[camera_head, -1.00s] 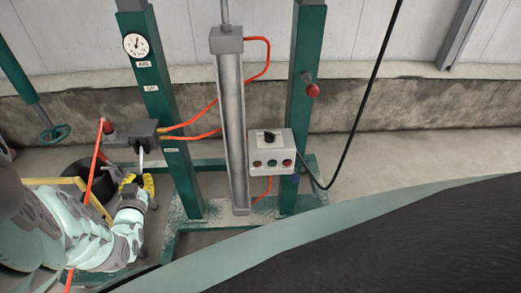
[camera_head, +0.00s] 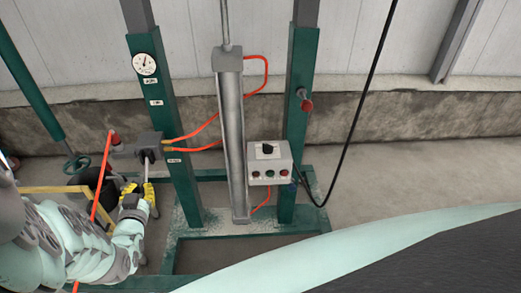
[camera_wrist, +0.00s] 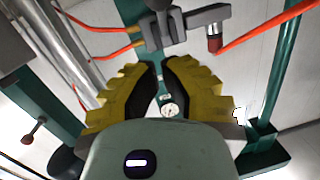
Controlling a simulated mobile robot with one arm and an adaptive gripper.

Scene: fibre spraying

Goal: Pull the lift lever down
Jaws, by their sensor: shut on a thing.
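The lift lever (camera_head: 147,170) is a thin pale rod hanging down from a dark grey valve block (camera_head: 149,145) on the left green post. My gripper (camera_head: 146,186), with yellow fingers, is closed around the lever's lower part below the block. The wrist view shows the yellow fingers (camera_wrist: 159,70) curved together just below the valve block (camera_wrist: 172,28). The lever's grip between the fingers is mostly hidden there.
A pressure gauge (camera_head: 144,64) is on the left green post (camera_head: 165,110). Orange hoses (camera_head: 200,128) run from the block to the cylinder (camera_head: 231,140). A control box (camera_head: 269,165) is by the right post (camera_head: 297,100).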

